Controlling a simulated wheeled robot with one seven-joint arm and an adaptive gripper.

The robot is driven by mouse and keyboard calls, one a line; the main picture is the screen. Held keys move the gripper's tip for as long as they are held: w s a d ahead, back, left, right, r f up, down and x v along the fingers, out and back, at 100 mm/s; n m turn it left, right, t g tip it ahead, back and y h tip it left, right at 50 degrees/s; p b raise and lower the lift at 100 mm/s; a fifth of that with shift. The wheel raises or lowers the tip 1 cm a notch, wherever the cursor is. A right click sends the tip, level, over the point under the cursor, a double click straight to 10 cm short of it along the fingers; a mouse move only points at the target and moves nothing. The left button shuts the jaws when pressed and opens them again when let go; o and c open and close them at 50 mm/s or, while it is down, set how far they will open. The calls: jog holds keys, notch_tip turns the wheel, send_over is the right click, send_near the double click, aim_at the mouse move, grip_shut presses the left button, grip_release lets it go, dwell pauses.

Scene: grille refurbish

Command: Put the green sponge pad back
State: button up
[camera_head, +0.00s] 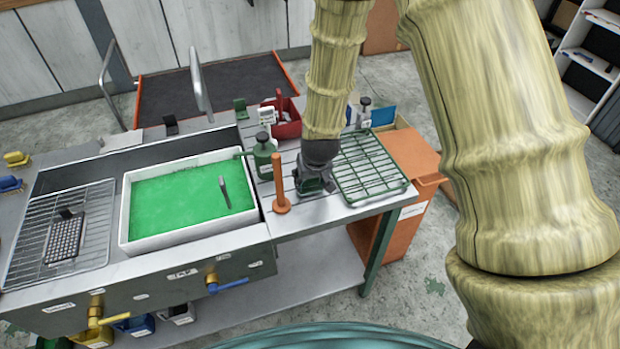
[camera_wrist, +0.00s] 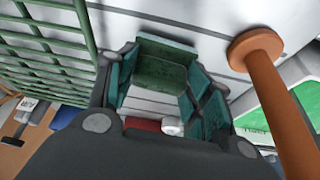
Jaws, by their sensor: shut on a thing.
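My gripper (camera_head: 314,186) points down over the grey worktop between the brown upright post and the green wire rack. It is shut on the green sponge pad (camera_wrist: 160,73), which shows between the teal fingers in the wrist view. In the head view the gripper hides most of the pad. I cannot tell whether the pad touches the worktop.
The brown post (camera_head: 279,184) stands close left of my gripper. The green wire rack (camera_head: 372,163) is close on the right. A green bottle (camera_head: 264,158), a red bin (camera_head: 287,128) and a white basin of green liquid (camera_head: 128,222) are nearby.

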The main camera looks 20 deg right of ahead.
jog(key=shift+f, duration=0.25)
dwell(0.3)
jog(key=o, duration=1.7)
jog(key=shift+r, duration=0.2)
jog(key=p+v, duration=0.5)
jog(key=v, duration=0.1)
jog(key=shift+s+r, duration=0.25)
jog(key=shift+r, duration=0.05)
dwell(0.6)
jog(key=shift+a, duration=0.1)
dwell(0.5)
